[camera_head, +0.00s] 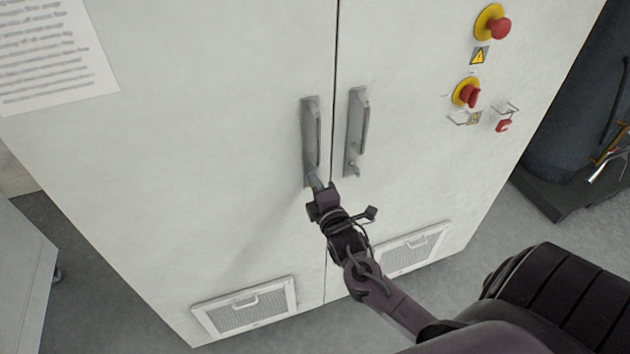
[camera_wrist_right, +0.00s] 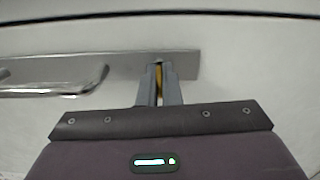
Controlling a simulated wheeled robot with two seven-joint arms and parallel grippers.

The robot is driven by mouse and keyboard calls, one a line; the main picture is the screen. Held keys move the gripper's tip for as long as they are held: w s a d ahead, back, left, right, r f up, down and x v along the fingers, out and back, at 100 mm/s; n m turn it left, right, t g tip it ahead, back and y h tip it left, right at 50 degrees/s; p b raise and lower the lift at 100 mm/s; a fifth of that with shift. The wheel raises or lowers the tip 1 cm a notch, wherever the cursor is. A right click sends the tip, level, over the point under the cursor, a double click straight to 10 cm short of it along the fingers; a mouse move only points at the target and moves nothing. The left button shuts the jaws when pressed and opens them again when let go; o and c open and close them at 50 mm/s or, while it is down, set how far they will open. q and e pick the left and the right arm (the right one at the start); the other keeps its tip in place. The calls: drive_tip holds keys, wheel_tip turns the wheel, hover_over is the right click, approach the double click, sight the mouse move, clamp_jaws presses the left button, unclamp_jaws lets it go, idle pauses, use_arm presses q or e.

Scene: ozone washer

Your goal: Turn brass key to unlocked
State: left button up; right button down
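My right gripper (camera_head: 315,181) is at the lower end of the left door handle (camera_head: 311,130) on the white cabinet. In the right wrist view its two grey fingers (camera_wrist_right: 158,92) are close together, with a thin strip of the brass key (camera_wrist_right: 159,74) between them. They look shut on it, at the end of the handle's metal plate (camera_wrist_right: 130,68). The fingers hide most of the key, so I cannot tell which way it is turned. My left gripper is not in view.
The right door handle (camera_head: 357,125) has a small silver lock part (camera_head: 352,169) at its lower end. Red knobs on yellow discs (camera_head: 495,24) are at the upper right. Vent grilles (camera_head: 245,308) are low on the doors.

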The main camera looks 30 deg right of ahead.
drive_tip(key=shift+m, duration=0.5)
drive_tip(key=c, duration=1.6)
unclamp_jaws()
drive_tip(key=b+v, duration=0.2)
drive_tip(key=v, duration=0.5)
drive_tip(key=shift+s, duration=0.4)
